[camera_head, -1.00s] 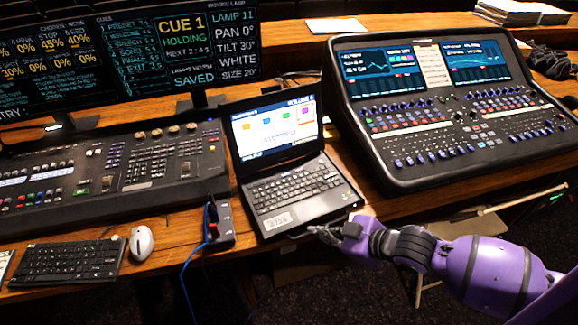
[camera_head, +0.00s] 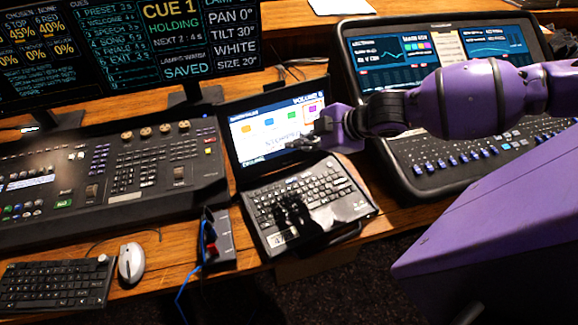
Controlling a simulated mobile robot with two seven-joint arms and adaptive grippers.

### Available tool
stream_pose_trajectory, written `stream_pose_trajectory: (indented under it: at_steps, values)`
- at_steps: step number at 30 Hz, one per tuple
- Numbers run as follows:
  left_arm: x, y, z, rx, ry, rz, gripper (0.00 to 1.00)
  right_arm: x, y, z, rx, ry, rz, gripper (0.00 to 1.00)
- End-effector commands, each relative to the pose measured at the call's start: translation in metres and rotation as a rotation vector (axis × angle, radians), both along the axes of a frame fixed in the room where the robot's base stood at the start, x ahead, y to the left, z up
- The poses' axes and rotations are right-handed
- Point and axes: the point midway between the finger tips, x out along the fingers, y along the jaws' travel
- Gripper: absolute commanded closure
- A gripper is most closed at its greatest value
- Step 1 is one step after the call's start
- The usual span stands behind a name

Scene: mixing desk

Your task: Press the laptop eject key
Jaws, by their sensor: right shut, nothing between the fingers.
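The black laptop (camera_head: 262,232) stands open on the wooden desk, between two mixing consoles. Its lit screen (camera_head: 262,128) shows several coloured icons. Its keyboard (camera_head: 318,187) faces up, with a dark gripper shadow over the front part. The eject key is too small to tell apart. My right gripper (camera_head: 312,143) is shut and empty. It is above the laptop, in front of the lower right part of the screen and over the back right of the keyboard. I cannot tell whether it touches. My left gripper is not in view.
A lighting console (camera_head: 130,197) stands left of the laptop, and a mixing console (camera_head: 400,185) stands right, partly behind my right arm. A small box with a blue cable (camera_head: 222,240), a white mouse (camera_head: 131,263) and a separate keyboard (camera_head: 55,285) lie at the front left.

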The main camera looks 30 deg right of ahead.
Motion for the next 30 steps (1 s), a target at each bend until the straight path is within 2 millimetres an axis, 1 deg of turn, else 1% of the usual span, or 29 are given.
stream_pose_trajectory:
  at_steps: [10, 14, 20, 24, 30]
  values:
    - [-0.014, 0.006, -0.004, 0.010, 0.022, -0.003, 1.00, 0.001, -0.002, 0.002, -0.002, -0.001, -0.001, 1.00]
    - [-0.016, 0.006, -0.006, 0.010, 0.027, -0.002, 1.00, 0.000, -0.001, -0.003, -0.003, 0.001, -0.001, 1.00]
    - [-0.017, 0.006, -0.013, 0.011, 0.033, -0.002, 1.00, 0.000, -0.001, -0.026, -0.002, 0.005, -0.002, 1.00]
    - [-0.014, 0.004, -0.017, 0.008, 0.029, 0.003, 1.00, -0.001, -0.001, -0.048, -0.001, 0.007, -0.002, 1.00]
    - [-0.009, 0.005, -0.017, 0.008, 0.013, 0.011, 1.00, 0.000, -0.001, -0.072, -0.002, 0.002, -0.002, 1.00]
